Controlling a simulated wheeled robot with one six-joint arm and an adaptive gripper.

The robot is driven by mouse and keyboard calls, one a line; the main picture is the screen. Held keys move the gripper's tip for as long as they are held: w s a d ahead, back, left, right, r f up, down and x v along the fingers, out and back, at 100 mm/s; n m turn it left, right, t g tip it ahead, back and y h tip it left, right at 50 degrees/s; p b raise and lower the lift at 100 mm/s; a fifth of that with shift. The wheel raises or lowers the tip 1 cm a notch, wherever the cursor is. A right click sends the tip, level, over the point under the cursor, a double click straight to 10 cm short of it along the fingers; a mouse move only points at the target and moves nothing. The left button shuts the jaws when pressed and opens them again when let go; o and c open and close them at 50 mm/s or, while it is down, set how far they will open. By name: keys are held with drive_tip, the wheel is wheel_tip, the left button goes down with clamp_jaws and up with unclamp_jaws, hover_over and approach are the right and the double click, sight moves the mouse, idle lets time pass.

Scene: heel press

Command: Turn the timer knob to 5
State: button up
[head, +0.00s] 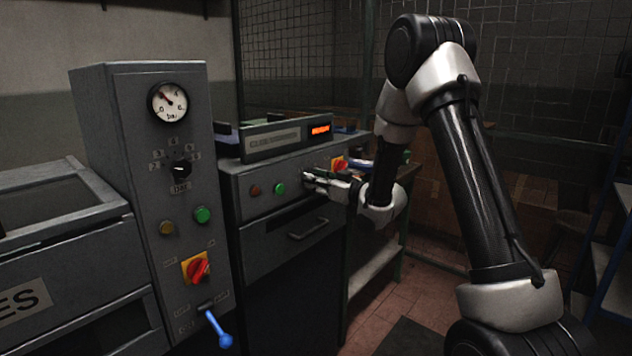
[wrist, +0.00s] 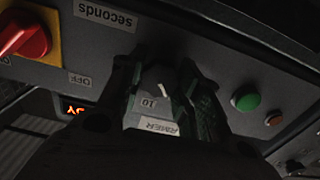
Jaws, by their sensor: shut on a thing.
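My gripper (head: 312,180) reaches the front of the middle grey control unit, to the right of its green button. In the wrist view my gripper (wrist: 163,75) has its two fingers shut around the timer knob. The knob is mostly hidden between and behind the fingers, and I cannot read its setting. The panel around it carries a "10" label (wrist: 150,103), a "seconds" label (wrist: 105,15) and an inverted label that seems to read TIMER (wrist: 157,128).
The green button (wrist: 247,101) and an amber-red button (wrist: 274,118) sit beside my gripper. A red switch on a yellow plate (wrist: 25,35) is on the other side. The left cabinet (head: 105,140) has a gauge, another dark knob (head: 181,170) and a blue lever (head: 218,330).

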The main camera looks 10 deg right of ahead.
drive_tip(key=o, duration=1)
drive_tip(key=shift+o, duration=0.2)
drive_tip(key=v, duration=1.2)
drive_tip(key=shift+f, duration=0.1)
